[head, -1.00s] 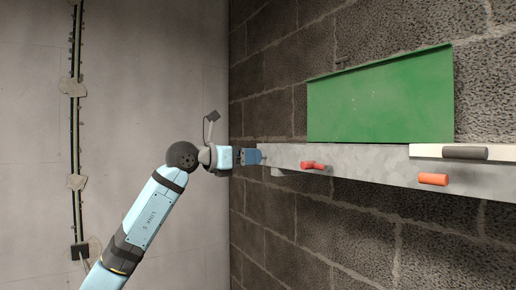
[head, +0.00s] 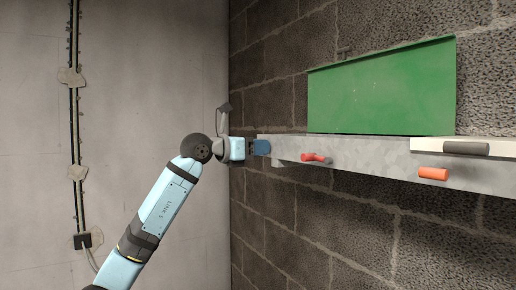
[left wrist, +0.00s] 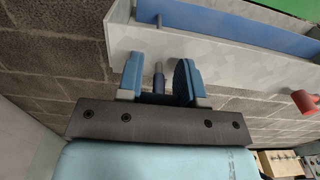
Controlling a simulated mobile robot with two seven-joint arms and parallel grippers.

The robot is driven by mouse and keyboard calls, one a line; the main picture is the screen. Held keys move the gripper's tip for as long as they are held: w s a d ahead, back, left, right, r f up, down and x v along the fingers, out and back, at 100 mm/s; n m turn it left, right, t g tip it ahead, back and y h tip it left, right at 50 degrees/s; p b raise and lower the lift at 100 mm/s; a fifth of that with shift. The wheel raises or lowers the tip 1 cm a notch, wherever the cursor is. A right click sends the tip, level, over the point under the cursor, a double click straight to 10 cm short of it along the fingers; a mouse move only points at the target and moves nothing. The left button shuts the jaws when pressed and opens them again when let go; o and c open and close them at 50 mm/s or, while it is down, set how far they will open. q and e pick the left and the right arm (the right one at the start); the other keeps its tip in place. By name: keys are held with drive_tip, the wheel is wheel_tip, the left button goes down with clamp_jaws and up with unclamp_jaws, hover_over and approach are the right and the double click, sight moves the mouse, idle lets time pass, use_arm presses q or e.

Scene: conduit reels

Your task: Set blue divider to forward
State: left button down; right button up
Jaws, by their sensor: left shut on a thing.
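My left gripper (head: 262,147) is at the left end of the grey metal channel (head: 370,165) in the head view. In the left wrist view its blue fingers (left wrist: 158,82) stand on either side of a slim grey peg (left wrist: 159,72), and it is shut on that peg. A long blue panel (left wrist: 235,24) lies along the grey channel beyond the fingers, with a small grey pin (left wrist: 158,20) near its left end. I cannot tell if the peg joins this panel. The blue panel cannot be made out in the head view. My right gripper is not in view.
A red handle (head: 314,157) and an orange handle (head: 433,174) stick out from the channel. A dark grey handle (head: 466,148) is on a white block at the right. A green panel (head: 380,90) stands above. A dark block wall is behind.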

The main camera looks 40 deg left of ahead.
use_arm(q)
drive_tip(key=b+v, duration=0.4)
drive_tip(key=v, duration=0.2)
drive_tip(key=shift+s, duration=0.2)
drive_tip(key=c, duration=0.8)
unclamp_jaws()
drive_tip(key=shift+o, duration=0.2)
